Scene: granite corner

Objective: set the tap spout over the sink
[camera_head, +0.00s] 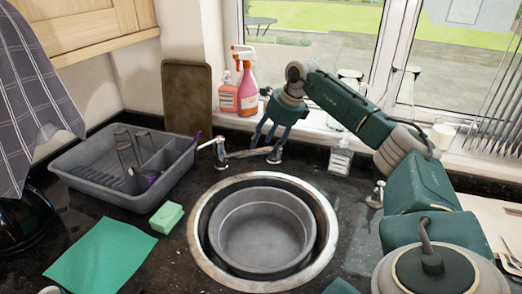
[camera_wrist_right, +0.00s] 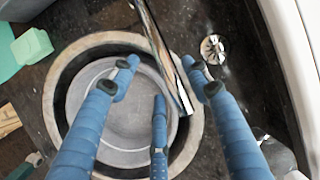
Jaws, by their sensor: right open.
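A clear soap bottle (camera_head: 340,160) stands right of the gripper. Spray bottle (camera_head: 247,82) and pink bottle (camera_head: 228,95) stand behind it on the sill. A grey dish rack (camera_head: 93,180), green sponge (camera_head: 166,217) and green cloth (camera_head: 103,258) lie left of the sink.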

